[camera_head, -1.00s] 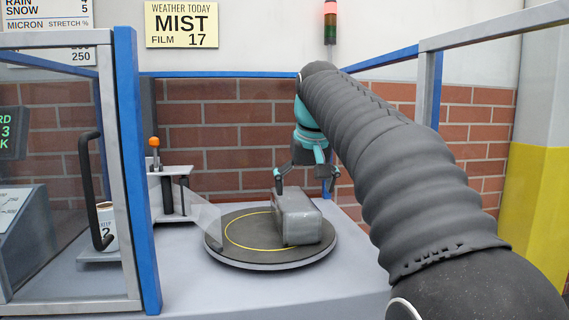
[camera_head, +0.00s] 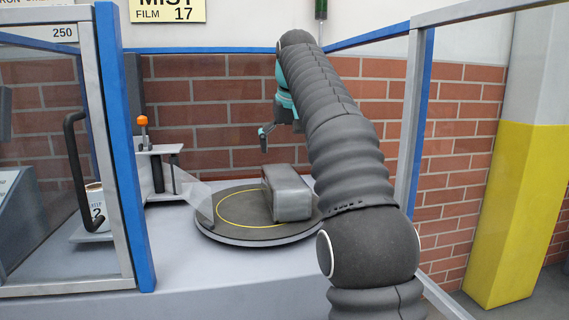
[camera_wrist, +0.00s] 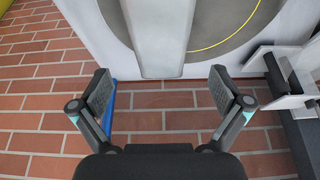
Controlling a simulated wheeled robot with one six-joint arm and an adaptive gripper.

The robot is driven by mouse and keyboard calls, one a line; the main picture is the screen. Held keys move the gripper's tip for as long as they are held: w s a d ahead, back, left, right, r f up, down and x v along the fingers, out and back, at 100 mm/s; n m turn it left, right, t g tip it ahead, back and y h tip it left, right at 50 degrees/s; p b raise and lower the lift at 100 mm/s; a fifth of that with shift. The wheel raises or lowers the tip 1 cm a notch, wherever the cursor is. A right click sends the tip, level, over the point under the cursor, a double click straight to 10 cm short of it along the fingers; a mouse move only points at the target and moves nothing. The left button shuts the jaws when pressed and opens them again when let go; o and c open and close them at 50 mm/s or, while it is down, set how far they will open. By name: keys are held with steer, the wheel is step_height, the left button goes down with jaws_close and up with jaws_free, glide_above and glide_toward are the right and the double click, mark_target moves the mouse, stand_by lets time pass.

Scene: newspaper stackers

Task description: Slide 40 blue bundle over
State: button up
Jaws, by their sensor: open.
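A grey wrapped bundle (camera_head: 288,194) lies on the dark round turntable (camera_head: 238,231), right of its middle. In the wrist view the bundle (camera_wrist: 157,38) shows at the top centre, beyond my fingers, with its near end between their lines. I see no blue bundle and no number 40 in these views.
A film stand with an orange knob (camera_head: 143,121) and a clear sheet is left of the turntable. A glass door with a dark handle (camera_head: 76,172) and blue post (camera_head: 124,150) stands farther left, near a mug (camera_head: 95,208). Brick wall closes the back; a framed panel stands right.

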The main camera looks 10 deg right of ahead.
steer(key=x, duration=1.3)
steer(key=shift+w+f, duration=0.1)
steer(key=shift+f, duration=0.05)
steer(key=c, duration=1.9)
